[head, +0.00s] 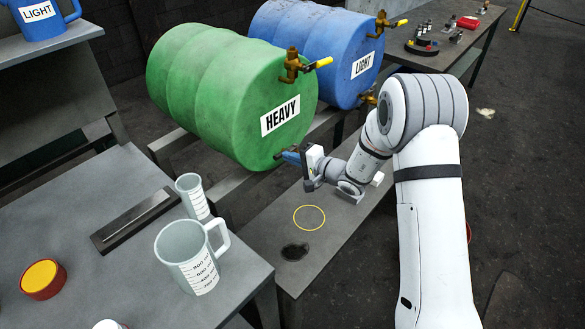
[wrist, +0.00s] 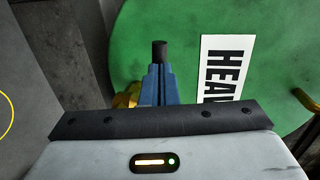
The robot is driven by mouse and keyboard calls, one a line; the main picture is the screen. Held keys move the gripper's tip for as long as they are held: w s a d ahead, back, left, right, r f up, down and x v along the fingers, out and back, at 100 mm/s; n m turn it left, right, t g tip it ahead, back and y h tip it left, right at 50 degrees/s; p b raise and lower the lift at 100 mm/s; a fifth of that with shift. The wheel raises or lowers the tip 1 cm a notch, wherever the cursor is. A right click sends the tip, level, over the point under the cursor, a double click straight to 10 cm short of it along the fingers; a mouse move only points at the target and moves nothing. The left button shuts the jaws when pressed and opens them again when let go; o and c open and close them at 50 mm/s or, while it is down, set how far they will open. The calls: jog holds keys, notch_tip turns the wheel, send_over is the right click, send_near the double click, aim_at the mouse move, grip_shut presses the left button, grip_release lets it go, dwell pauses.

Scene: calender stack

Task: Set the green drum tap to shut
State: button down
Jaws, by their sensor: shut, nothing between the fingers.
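The green drum (head: 215,90), labelled HEAVY, lies on its side on a rack. A brass fitting with a yellow lever (head: 318,63) is at its upper rim. Low on its face, a brass tap body (wrist: 125,98) shows partly behind my fingers in the wrist view; its lever setting is hidden. My gripper (head: 284,155) is at the drum's lower face, its blue fingers shut and empty. The fingers also show in the wrist view (wrist: 158,80), with a dark round tip (wrist: 160,48) just beyond them. I cannot tell whether they touch the tap.
Below my gripper, a grey bench has a yellow ring (head: 309,217) and a dark round spot (head: 295,251). Measuring jugs (head: 190,258) stand on the left table.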

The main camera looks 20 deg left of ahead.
jog(key=shift+s+a+b, duration=0.35)
jog(key=shift+a+b, duration=0.15)
jog(key=shift+a, duration=0.05)
jog(key=shift+w+d, duration=0.1)
jog(key=shift+d, duration=0.05)
